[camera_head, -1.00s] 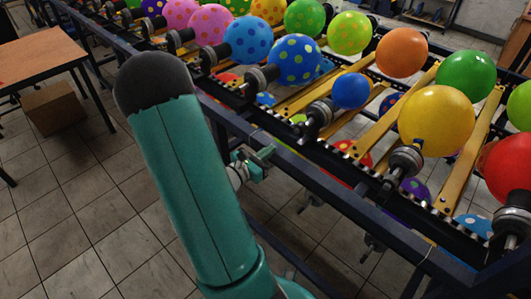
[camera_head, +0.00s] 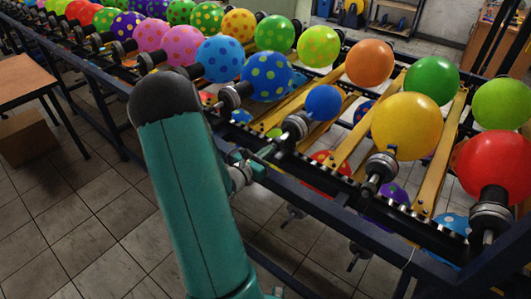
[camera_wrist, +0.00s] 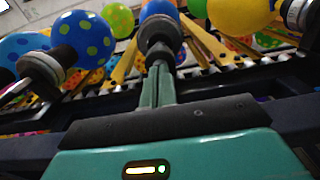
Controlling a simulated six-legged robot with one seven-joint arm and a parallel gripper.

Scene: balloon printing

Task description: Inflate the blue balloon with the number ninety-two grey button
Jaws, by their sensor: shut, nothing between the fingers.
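The small plain blue balloon (camera_head: 323,102) sits on a grey round holder (camera_head: 295,126) on the conveyor's near edge. In the wrist view the balloon (camera_wrist: 158,10) shows at the top, behind its dark-and-grey holder (camera_wrist: 160,38). My gripper (camera_head: 268,151) is shut and empty, just in front of the holder and pointing at it. In the wrist view my gripper (camera_wrist: 162,72) lines up with the holder's near end; I cannot tell whether they touch. No number is readable on the holder, and its near face is partly hidden by the fingers.
A larger blue dotted balloon (camera_head: 267,77) is on the left and a yellow balloon (camera_head: 406,126) on the right, each on a similar holder. The conveyor's dark rail (camera_head: 310,193) runs below my gripper. A wooden table (camera_head: 25,83) stands at far left; floor is open in front.

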